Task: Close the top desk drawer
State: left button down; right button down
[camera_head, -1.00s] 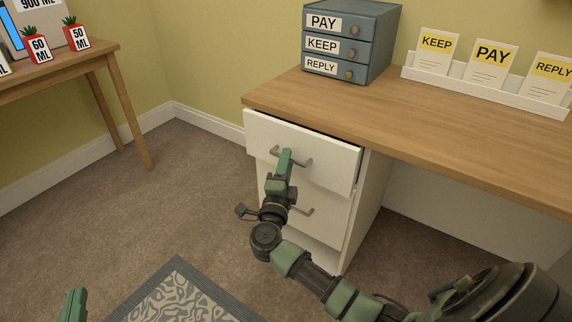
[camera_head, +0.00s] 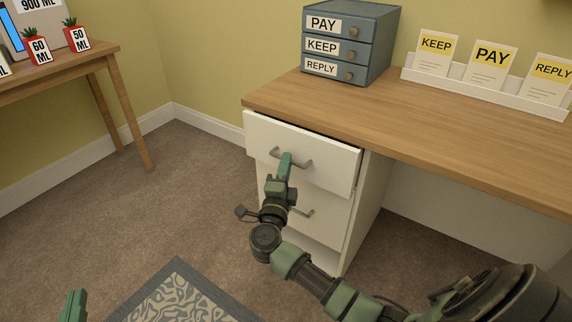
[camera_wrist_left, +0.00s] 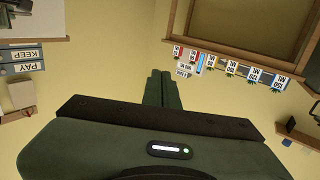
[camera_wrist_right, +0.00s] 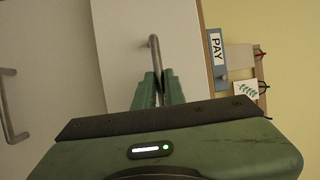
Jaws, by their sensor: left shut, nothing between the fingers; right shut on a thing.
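The top desk drawer (camera_head: 325,155) has a white front with a grey bar handle (camera_head: 299,160). Its front stands a little forward of the desk body, with a dark gap along its top edge, so it is slightly open. In the right wrist view the fingers (camera_wrist_right: 158,88) close around the top drawer handle (camera_wrist_right: 154,50). My left gripper (camera_head: 72,305) shows only at the bottom left edge. In the left wrist view its fingers (camera_wrist_left: 161,90) are together and empty.
The wooden desktop (camera_head: 450,130) overhangs the drawers. A lower drawer handle (camera_head: 300,211) is beneath. A small blue drawer box (camera_head: 385,45) and a white card rack (camera_head: 480,88) stand on the desk. A patterned rug (camera_head: 190,298) lies in front; carpet is clear at left.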

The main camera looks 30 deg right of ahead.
aim_at(295, 155)
jog(key=shift+f, duration=0.15)
dwell(0.6)
